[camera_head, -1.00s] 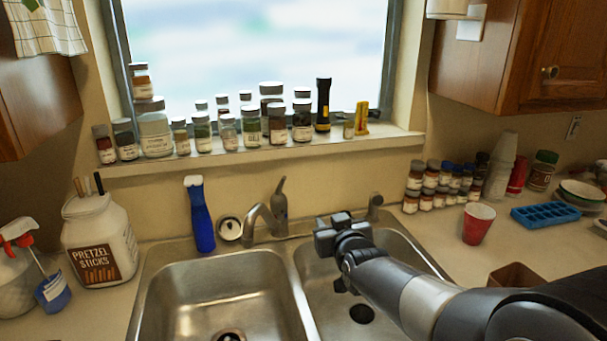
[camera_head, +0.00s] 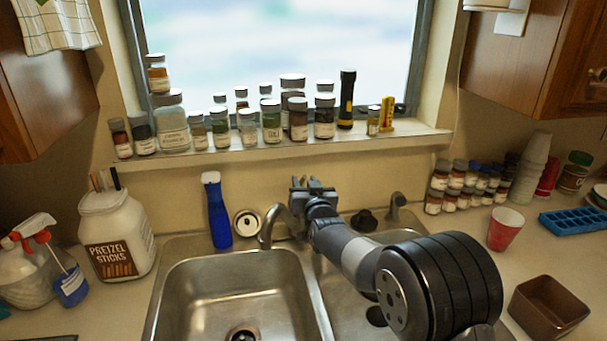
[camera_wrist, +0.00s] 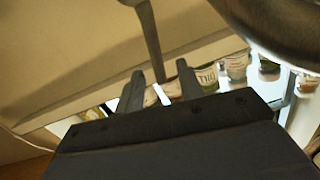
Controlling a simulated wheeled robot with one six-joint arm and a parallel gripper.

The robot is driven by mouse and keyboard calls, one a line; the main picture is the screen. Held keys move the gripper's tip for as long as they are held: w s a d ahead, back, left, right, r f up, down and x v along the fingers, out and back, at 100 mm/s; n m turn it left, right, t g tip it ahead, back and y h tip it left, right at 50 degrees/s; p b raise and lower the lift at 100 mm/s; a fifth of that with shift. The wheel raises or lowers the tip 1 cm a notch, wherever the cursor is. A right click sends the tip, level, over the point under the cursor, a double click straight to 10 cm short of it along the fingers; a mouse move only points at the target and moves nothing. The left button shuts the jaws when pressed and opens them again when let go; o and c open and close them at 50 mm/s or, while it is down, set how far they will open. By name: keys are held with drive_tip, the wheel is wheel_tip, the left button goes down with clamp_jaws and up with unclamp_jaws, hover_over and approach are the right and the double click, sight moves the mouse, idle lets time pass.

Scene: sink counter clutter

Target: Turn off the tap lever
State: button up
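The metal tap has a curved spout (camera_head: 272,226) at the back of the sink, left of my gripper (camera_head: 305,183). My gripper is behind the spout, in front of the backsplash below the sill, and hides the tap lever in the head view. In the wrist view, the narrow grey lever (camera_wrist: 149,35) comes down from the top edge toward the gap between the two fingers (camera_wrist: 160,88). The fingers stand apart with a gap between them. I cannot tell whether either finger touches the lever. The curved metal at upper right (camera_wrist: 278,28) looks like the spout.
A blue bottle (camera_head: 218,213) and a pretzel jar (camera_head: 117,235) stand left of the tap. A sprayer fitting (camera_head: 396,204) stands to the right. Jars line the sill (camera_head: 290,154) above. A red cup (camera_head: 505,229) and brown box (camera_head: 549,306) are on the right counter.

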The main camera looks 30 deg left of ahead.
drive_tip(key=shift+p+x, duration=0.3)
drive_tip(key=shift+x, duration=1)
drive_tip(key=shift+c, duration=0.5)
clamp_jaws()
